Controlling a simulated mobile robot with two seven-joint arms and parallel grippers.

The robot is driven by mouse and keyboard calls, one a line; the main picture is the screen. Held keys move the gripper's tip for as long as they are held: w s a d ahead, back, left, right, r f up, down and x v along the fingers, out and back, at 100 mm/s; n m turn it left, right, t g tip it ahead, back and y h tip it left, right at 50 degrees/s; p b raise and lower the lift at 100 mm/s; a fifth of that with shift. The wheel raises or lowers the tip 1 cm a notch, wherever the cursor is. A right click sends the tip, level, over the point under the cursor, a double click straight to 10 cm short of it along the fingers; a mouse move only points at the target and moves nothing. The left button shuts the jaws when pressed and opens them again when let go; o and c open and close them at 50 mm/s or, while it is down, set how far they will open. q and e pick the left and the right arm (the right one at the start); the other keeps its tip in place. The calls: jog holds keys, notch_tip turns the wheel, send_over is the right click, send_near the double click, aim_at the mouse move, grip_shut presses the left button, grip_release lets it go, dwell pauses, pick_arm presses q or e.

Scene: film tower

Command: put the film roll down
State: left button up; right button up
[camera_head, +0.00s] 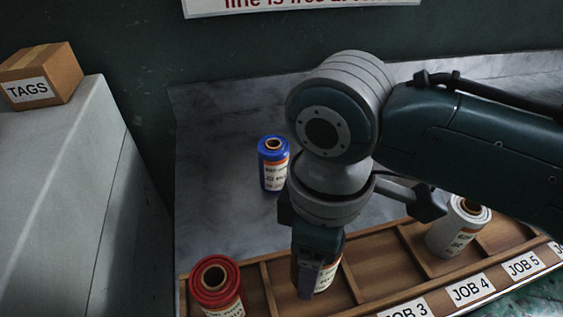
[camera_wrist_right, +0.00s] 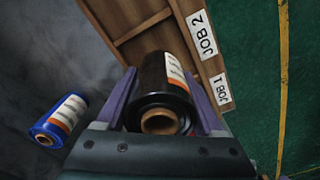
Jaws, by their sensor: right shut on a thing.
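My right gripper (camera_head: 312,285) points down over the wooden tray (camera_head: 375,265). It is shut on a black film roll with a white and orange label (camera_wrist_right: 155,80), which also shows partly behind the fingers in the head view (camera_head: 330,274). The purple fingers clasp the roll on both sides in the right wrist view (camera_wrist_right: 162,105). The roll is upright at the second compartment from the left, between the dividers. I cannot tell whether its base touches the tray floor. My left gripper is not in view.
A red roll (camera_head: 216,285) stands in the leftmost compartment, and a white roll (camera_head: 458,228) in the fourth. A blue roll (camera_head: 273,164) stands on the grey table behind the tray. A TAGS box (camera_head: 40,75) sits on a grey cabinet at left. The third compartment looks empty.

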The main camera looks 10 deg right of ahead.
notch_tip(320, 180, down, 4)
jog(key=shift+r+b, duration=0.2)
jog(key=shift+b, duration=0.4)
jog(key=shift+f, duration=0.1)
jog(key=o, duration=1.6)
jog(key=shift+c, duration=0.2)
